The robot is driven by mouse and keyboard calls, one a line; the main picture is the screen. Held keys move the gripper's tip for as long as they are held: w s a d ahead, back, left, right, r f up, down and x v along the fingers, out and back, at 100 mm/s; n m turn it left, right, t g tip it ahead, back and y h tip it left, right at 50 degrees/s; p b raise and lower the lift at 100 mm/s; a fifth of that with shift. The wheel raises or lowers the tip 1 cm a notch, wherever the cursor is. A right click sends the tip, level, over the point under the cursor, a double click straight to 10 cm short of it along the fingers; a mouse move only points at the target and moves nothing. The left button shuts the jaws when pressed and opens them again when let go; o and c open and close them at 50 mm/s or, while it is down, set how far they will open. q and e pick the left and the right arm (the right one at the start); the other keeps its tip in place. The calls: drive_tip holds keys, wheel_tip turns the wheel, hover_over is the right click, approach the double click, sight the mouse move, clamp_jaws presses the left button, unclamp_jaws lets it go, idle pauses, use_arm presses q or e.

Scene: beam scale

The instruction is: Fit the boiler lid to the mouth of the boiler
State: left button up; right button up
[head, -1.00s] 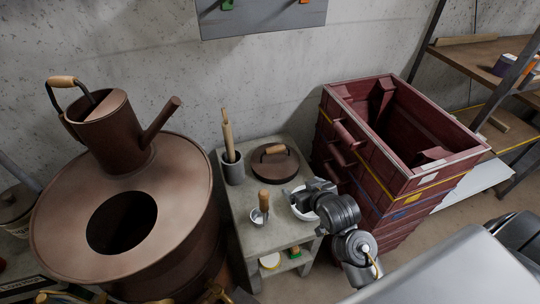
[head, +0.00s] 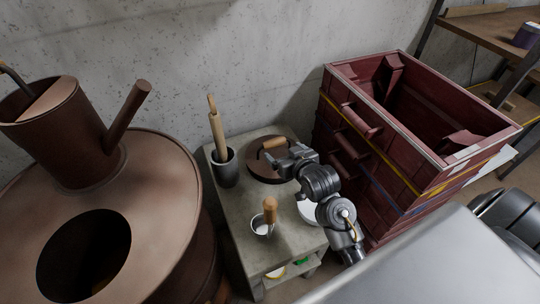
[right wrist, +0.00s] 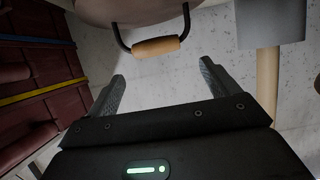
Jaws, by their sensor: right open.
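The boiler lid (head: 257,171) is a round brown disc with a wooden bail handle (head: 272,145), lying on the small grey table. The boiler (head: 165,200) is the large brown drum at the left; its round mouth (head: 84,255) is open and dark. My right gripper (head: 278,162) is open and empty at the lid's right side, partly hiding it. In the right wrist view the lid (right wrist: 140,8) and its handle (right wrist: 155,46) are just beyond the open fingertips (right wrist: 162,75), with the handle lined up between them. My left gripper is not in view.
A brown spouted can (head: 62,135) stands on the boiler, behind the mouth. A dark red crate stack (head: 375,170) stands close on the right.

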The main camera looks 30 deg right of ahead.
sight(275, 141)
drive_tip(key=x, duration=0.4)
drive_tip(key=shift+d+p, duration=0.3)
drive_tip(key=shift+d, duration=0.1)
drive_tip(key=shift+w+f, duration=0.15)
drive_tip(key=shift+w, duration=0.5)
drive_tip(key=p+x, duration=0.1)
drive_tip(key=x, duration=0.3)
drive_tip(key=shift+w+f+p, duration=0.15)
drive_tip(key=shift+w+p, duration=0.15)
drive_tip(key=c, duration=1.4)
